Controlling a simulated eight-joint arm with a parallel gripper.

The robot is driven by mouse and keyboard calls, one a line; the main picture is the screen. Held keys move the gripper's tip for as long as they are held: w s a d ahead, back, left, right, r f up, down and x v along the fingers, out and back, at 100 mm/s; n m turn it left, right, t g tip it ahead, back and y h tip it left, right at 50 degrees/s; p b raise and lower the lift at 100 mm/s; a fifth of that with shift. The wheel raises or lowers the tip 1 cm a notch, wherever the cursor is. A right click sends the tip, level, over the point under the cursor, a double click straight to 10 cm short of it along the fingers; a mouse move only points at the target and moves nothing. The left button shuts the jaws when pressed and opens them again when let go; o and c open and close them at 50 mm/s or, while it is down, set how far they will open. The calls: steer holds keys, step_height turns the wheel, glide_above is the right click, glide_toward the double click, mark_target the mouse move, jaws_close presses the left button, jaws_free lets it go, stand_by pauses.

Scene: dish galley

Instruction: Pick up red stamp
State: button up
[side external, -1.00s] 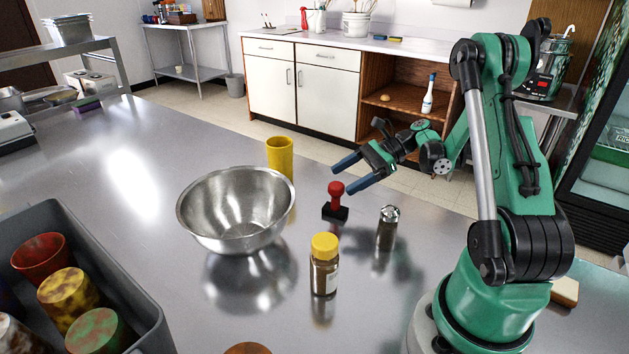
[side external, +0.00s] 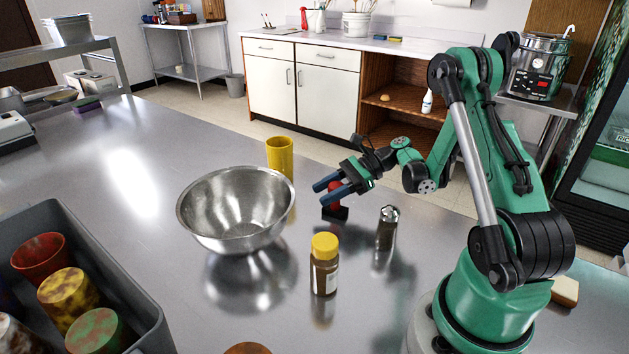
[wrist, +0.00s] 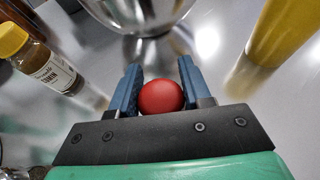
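The red stamp (side external: 334,196) stands upright on the steel counter, its black base (side external: 335,213) on the surface. In the side view my gripper (side external: 326,192) is at the stamp's upper part and partly hides it. In the wrist view the stamp's round red knob (wrist: 161,97) sits between the two blue fingers of my gripper (wrist: 160,88). The fingers are apart, with a small gap to the knob on the left; on the right the gap is hard to judge. The stamp's base is hidden in the wrist view.
A steel bowl (side external: 206,222) stands left of the stamp, and a yellow cup (side external: 280,158) behind it. A yellow-capped spice jar (side external: 324,274) and a metal-topped shaker (side external: 387,230) stand in front and to the right. A grey bin (side external: 130,290) of cups is at lower left.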

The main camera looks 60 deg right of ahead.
jaws_close()
steer(key=shift+r, duration=0.15)
